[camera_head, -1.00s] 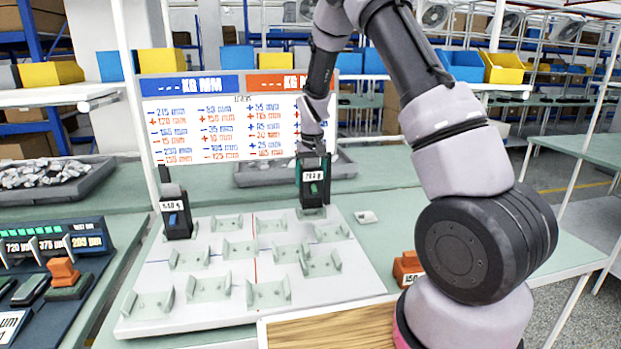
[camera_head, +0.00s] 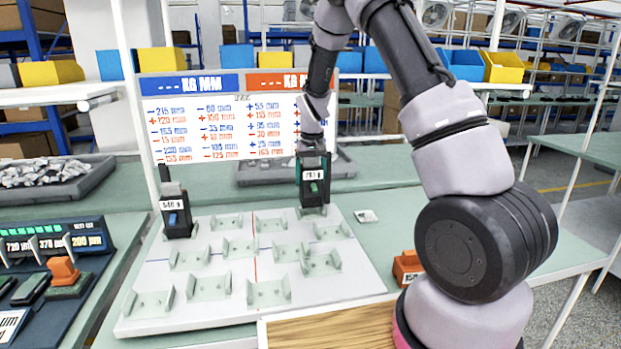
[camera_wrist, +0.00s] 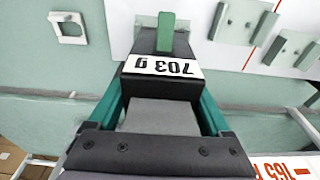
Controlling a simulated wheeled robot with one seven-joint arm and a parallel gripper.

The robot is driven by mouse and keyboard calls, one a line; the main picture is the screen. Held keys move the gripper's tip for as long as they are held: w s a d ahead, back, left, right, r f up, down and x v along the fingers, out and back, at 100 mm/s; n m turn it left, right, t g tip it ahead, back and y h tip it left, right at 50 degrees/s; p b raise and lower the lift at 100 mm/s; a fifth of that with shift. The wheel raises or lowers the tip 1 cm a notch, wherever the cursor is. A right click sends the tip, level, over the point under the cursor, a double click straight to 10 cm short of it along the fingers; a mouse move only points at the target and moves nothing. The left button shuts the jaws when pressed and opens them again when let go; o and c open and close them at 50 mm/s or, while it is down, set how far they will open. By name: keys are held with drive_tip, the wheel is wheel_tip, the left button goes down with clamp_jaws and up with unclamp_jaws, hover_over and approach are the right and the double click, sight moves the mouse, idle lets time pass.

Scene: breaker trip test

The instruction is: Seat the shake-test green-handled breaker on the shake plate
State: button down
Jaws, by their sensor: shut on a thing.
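The green-handled breaker (camera_head: 313,192) is dark, with a green lever and a white weight label; the label reads 703 g in the wrist view (camera_wrist: 165,68). My gripper (camera_head: 313,163) is shut on it from above, with its teal fingers on either side of the body. The breaker is upright over a bracket at the back right of the white shake plate (camera_head: 215,265). Its lower end is at or just above that bracket; I cannot tell whether it touches the plate.
A blue-handled breaker (camera_head: 176,215) stands at the plate's back left corner. Several empty brackets cover the rest of the plate. A small white square piece (camera_head: 366,216) lies right of the plate. An orange block (camera_head: 407,267) sits at front right. A sign board (camera_head: 235,130) stands behind.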

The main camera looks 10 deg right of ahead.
sight(311, 187)
drive_tip(key=shift+f, duration=1.8)
unclamp_jaws()
drive_tip(key=r, duration=0.3)
drive_tip(key=s+r, duration=0.1)
drive_tip(key=r, duration=0.6)
drive_tip(key=shift+s+r, duration=0.3)
drive_tip(key=shift+r, duration=0.05)
